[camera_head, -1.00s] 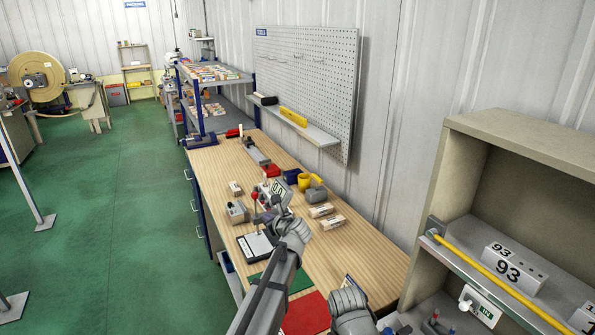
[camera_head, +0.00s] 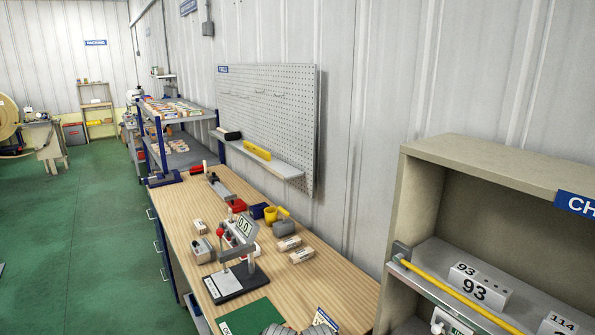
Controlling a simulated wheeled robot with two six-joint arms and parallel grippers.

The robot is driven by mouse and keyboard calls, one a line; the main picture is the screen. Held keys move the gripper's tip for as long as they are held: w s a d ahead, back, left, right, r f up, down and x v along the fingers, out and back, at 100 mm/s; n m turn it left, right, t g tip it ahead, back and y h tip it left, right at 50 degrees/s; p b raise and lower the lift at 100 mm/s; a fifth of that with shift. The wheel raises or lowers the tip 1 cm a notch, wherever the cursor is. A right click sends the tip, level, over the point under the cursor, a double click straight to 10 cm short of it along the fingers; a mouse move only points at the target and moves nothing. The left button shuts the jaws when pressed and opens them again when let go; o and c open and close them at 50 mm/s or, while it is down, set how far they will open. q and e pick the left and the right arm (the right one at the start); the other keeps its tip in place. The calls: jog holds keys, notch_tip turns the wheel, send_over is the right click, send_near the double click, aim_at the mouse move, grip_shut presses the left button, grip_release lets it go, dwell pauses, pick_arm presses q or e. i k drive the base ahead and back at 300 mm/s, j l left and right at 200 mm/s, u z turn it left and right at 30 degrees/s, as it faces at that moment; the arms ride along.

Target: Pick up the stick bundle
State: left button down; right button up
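Small pale bundles that look like wrapped sticks lie on the wooden workbench (camera_head: 330,285). One bundle (camera_head: 289,243) and another bundle (camera_head: 301,255) lie side by side, right of the gauge stand. A third, smaller pale one (camera_head: 199,226) lies at the left edge of the bench. I cannot tell which is the stick bundle of the task. Only grey rounded parts of my arms show at the bottom edge; neither gripper's fingers are visible, and no bundle is touched by them.
A gauge stand (camera_head: 240,250) with a black base stands mid-bench, beside a grey box (camera_head: 203,250). Yellow mug (camera_head: 271,215) and grey cylinder (camera_head: 284,228) stand behind. A beige shelf unit (camera_head: 420,190) with a yellow bar (camera_head: 450,290) rises at right. Green mat (camera_head: 252,318) lies in front.

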aim_at(200, 227)
jog(key=u, duration=1.65)
jog(key=i+u, duration=0.25)
jog(key=i, duration=3.8)
jog(key=i+z, duration=0.15)
jog(key=z, duration=2.75)
